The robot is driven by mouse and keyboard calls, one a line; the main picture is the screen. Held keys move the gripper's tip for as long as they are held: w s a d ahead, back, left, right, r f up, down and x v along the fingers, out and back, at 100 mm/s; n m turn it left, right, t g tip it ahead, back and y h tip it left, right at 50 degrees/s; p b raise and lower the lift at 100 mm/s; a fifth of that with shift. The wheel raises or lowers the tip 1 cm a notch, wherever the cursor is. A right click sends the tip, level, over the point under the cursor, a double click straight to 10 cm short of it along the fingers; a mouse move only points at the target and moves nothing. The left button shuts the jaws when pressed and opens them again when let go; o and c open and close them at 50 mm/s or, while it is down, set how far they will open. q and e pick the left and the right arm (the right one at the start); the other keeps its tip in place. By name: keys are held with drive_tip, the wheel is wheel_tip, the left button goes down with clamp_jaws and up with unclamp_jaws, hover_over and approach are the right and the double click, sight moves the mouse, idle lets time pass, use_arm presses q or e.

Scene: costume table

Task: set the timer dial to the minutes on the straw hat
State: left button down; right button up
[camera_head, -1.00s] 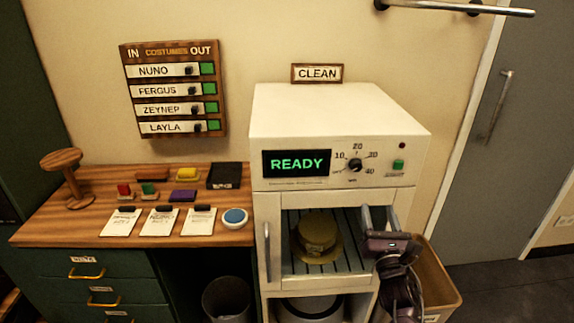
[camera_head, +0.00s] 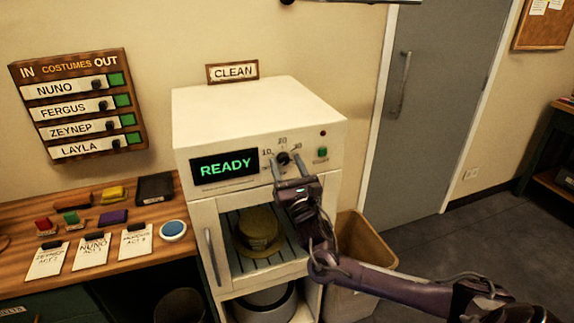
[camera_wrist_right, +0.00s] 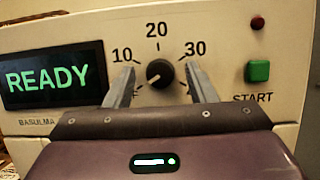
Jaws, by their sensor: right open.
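The timer dial (camera_head: 283,158) is a small black knob on the front of the white machine, with marks around it. In the right wrist view the dial (camera_wrist_right: 160,73) has 10, 20 and 30 legible around it, and its light pointer line aims to the lower left. My right gripper (camera_head: 289,168) is open. Its fingers (camera_wrist_right: 160,80) stand on either side of the dial, apart from it. The straw hat (camera_head: 257,229) sits on the rack inside the machine's lower compartment. I cannot read any minutes on it. My left gripper is not in view.
The display (camera_head: 225,168) reads READY. A green START button (camera_wrist_right: 258,71) and a red lamp (camera_wrist_right: 257,23) are right of the dial. A wooden table (camera_head: 130,252) with cards and coloured blocks stands left. A bin (camera_head: 362,240) stands right of the machine.

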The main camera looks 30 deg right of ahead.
drive_tip(key=c, duration=0.9)
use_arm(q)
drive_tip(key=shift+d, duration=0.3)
use_arm(e)
drive_tip(key=shift+c, duration=0.3)
